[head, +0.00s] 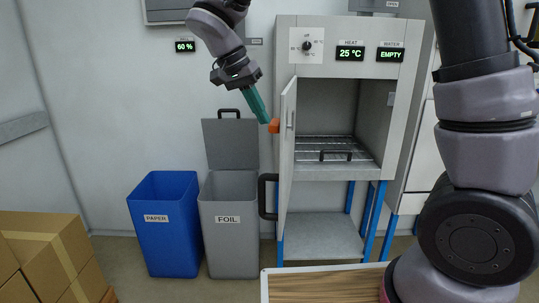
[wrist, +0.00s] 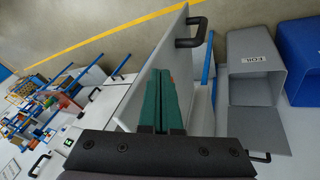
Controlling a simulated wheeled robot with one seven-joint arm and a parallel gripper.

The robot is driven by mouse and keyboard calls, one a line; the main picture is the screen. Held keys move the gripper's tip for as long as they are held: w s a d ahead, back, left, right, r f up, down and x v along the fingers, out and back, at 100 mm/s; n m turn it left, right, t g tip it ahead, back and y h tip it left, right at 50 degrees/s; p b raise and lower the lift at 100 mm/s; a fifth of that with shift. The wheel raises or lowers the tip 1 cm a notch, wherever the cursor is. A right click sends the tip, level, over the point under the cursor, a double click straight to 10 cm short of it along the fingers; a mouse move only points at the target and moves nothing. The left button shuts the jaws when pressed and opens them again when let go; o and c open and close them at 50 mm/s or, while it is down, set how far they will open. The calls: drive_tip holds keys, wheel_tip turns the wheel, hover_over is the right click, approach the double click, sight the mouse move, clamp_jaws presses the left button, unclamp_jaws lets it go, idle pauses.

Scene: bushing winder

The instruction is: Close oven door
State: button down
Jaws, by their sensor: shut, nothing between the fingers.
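The oven (head: 370,85) stands at the centre right in the head view, with its dark inside and wire rack (head: 335,150) showing. Its door (head: 287,150) is swung wide open and appears nearly edge-on; it also shows in the wrist view (wrist: 152,70). The black door handle (head: 266,197) is on the door's outer side, lower down, and appears at the top of the wrist view (wrist: 190,30). My gripper (head: 273,125), with green fingers and orange tips, is shut and empty. It is beside the door's outer face, above the handle; whether it touches cannot be told.
A grey FOIL bin (head: 228,240) with raised lid and a blue PAPER bin (head: 165,235) stand left of the oven. Cardboard boxes (head: 45,250) are at lower left. A wood-topped surface (head: 320,287) lies in front. Open floor shows in the wrist view.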

drive_tip(key=a+f+n+t+h, duration=0.1)
drive_tip(key=a+f+n+h, duration=0.1)
drive_tip(key=a+f, duration=0.3)
drive_tip(key=d+r+x, duration=0.1)
drive_tip(key=x, duration=0.9)
drive_tip(key=shift+w+d+t, duration=0.25)
drive_tip(key=shift+d+t, duration=0.05)
drive_tip(key=shift+d, duration=0.15)
drive_tip(key=shift+d, duration=0.1)
